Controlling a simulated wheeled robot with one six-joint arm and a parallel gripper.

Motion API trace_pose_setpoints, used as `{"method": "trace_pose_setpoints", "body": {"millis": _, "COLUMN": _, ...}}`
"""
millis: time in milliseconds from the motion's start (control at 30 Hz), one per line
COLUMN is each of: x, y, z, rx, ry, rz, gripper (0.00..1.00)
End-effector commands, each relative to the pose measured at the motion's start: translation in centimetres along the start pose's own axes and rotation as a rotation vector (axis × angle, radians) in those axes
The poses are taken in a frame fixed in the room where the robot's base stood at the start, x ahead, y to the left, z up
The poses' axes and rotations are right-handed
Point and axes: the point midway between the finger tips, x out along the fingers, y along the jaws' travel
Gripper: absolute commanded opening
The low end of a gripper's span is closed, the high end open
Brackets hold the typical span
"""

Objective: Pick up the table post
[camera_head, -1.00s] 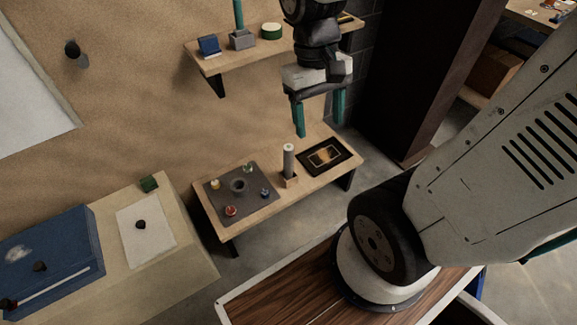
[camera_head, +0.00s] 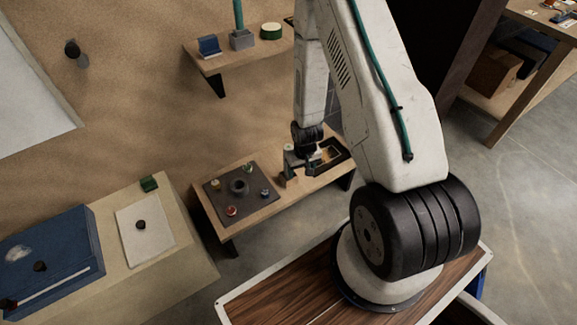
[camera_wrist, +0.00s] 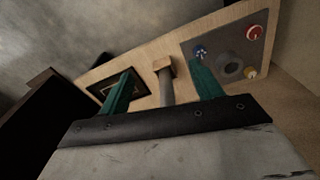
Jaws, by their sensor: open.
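The table post (camera_wrist: 166,88) is a grey cylinder standing in a small wooden block (camera_wrist: 163,66) on the low wooden bench. In the wrist view it shows between the two green fingers of my gripper (camera_wrist: 163,67), with space visible on both sides. My gripper is open and looks empty; I cannot tell exactly how far it is from the post. In the head view my gripper (camera_head: 303,168) is low over the bench and hides most or all of the post.
A dark plate (camera_head: 212,190) with a round socket and several coloured knobs lies left of the post. A black framed panel (camera_wrist: 118,88) lies on its other side. A wall shelf (camera_head: 218,63) hangs above the bench (camera_head: 262,208). A blue case (camera_head: 60,245) sits at lower left.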

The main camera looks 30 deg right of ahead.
Motion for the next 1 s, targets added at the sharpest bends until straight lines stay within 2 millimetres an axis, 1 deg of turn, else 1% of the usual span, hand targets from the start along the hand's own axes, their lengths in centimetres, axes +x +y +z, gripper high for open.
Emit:
{"method": "trace_pose_setpoints", "body": {"millis": 33, "x": 2.7, "y": 0.2, "z": 0.4, "rx": 0.004, "ry": 0.033, "rz": -0.003, "gripper": 0.65}}
{"method": "trace_pose_setpoints", "body": {"millis": 100, "x": 5.8, "y": 0.5, "z": 0.2, "rx": 0.008, "ry": 0.109, "rz": -0.007, "gripper": 0.65}}
{"method": "trace_pose_setpoints", "body": {"millis": 200, "x": 9.7, "y": 0.8, "z": -0.1, "rx": 0.013, "ry": 0.237, "rz": -0.011, "gripper": 0.65}}
{"method": "trace_pose_setpoints", "body": {"millis": 267, "x": 11.5, "y": 0.9, "z": -0.6, "rx": 0.015, "ry": 0.331, "rz": -0.013, "gripper": 0.65}}
{"method": "trace_pose_setpoints", "body": {"millis": 300, "x": 12.3, "y": 0.9, "z": -1.1, "rx": 0.016, "ry": 0.399, "rz": -0.013, "gripper": 0.65}}
{"method": "trace_pose_setpoints", "body": {"millis": 333, "x": 12.7, "y": 0.9, "z": -1.6, "rx": 0.015, "ry": 0.451, "rz": -0.013, "gripper": 0.65}}
{"method": "trace_pose_setpoints", "body": {"millis": 367, "x": 12.8, "y": 0.9, "z": -2.4, "rx": 0.014, "ry": 0.505, "rz": -0.013, "gripper": 0.65}}
{"method": "trace_pose_setpoints", "body": {"millis": 433, "x": 12.3, "y": 0.9, "z": -4.3, "rx": 0.008, "ry": 0.631, "rz": -0.012, "gripper": 0.65}}
{"method": "trace_pose_setpoints", "body": {"millis": 467, "x": 11.8, "y": 0.9, "z": -5.4, "rx": 0.006, "ry": 0.685, "rz": -0.011, "gripper": 0.65}}
{"method": "trace_pose_setpoints", "body": {"millis": 500, "x": 10.8, "y": 1.0, "z": -6.9, "rx": 0.003, "ry": 0.757, "rz": -0.009, "gripper": 0.65}}
{"method": "trace_pose_setpoints", "body": {"millis": 600, "x": 8.9, "y": 1.1, "z": -9.1, "rx": -0.001, "ry": 0.889, "rz": -0.005, "gripper": 0.65}}
{"method": "trace_pose_setpoints", "body": {"millis": 700, "x": 7.7, "y": 1.1, "z": -10.0, "rx": -0.002, "ry": 0.962, "rz": -0.003, "gripper": 0.65}}
{"method": "trace_pose_setpoints", "body": {"millis": 767, "x": 7.5, "y": 1.1, "z": -10.5, "rx": -0.003, "ry": 0.983, "rz": -0.002, "gripper": 0.65}}
{"method": "trace_pose_setpoints", "body": {"millis": 1000, "x": 8.6, "y": 1.1, "z": -12.8, "rx": -0.003, "ry": 0.990, "rz": -0.002, "gripper": 0.65}}
